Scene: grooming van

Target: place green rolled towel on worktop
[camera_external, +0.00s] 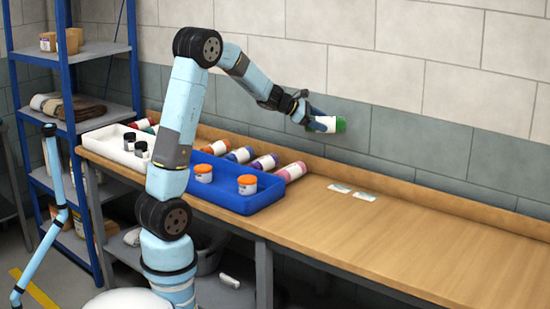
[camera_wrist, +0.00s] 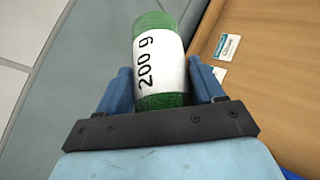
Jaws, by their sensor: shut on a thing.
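The green rolled towel (camera_external: 340,124) has a white band, and in the wrist view (camera_wrist: 160,62) the band reads "200 g". My gripper (camera_external: 312,122) is shut on it and holds it in the air above the worktop, near the tiled wall. In the wrist view the towel sits between the two blue fingers of my gripper (camera_wrist: 165,92), its far end sticking out past them. In the external view it lies roughly level, its green end to the right. The wooden worktop (camera_external: 420,232) runs along the wall below it.
Two small cards (camera_external: 352,192) lie on the worktop. The worktop's right part is clear. A blue-framed shelf (camera_external: 75,120) stands at left.

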